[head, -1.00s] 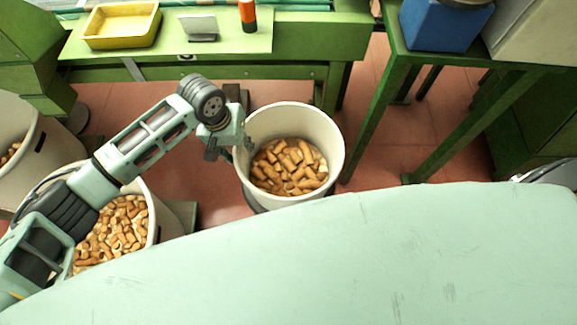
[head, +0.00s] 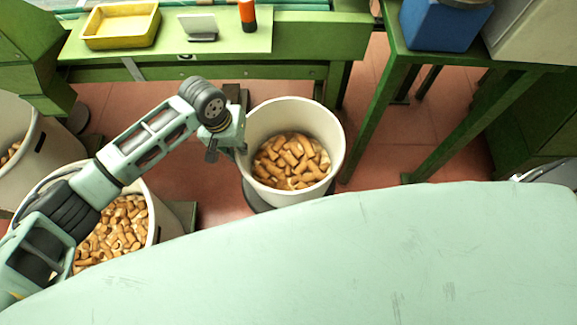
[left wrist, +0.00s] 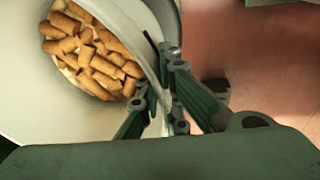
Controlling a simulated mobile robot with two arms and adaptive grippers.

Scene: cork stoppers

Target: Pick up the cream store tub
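The cream tub (head: 333,150), part filled with brown corks, is just right of my left gripper (head: 241,149) in the head view. Its near-left rim is at the fingers. In the left wrist view, the tub's wall (left wrist: 140,35) runs between the two fingers of my left gripper (left wrist: 163,88), one inside and one outside. The fingers are closed on the wall. A dark round base (head: 255,201) shows under the tub's left side. Much of the gripper is hidden behind the wrist in the head view. My right gripper is not in view.
Another cork-filled tub (head: 163,222) stands below my left arm, and a third (head: 32,165) at the far left. A green bench with a yellow tray (head: 121,42) lies behind. Green table legs (head: 372,125) stand close on the right. A pale green surface (head: 420,260) fills the front.

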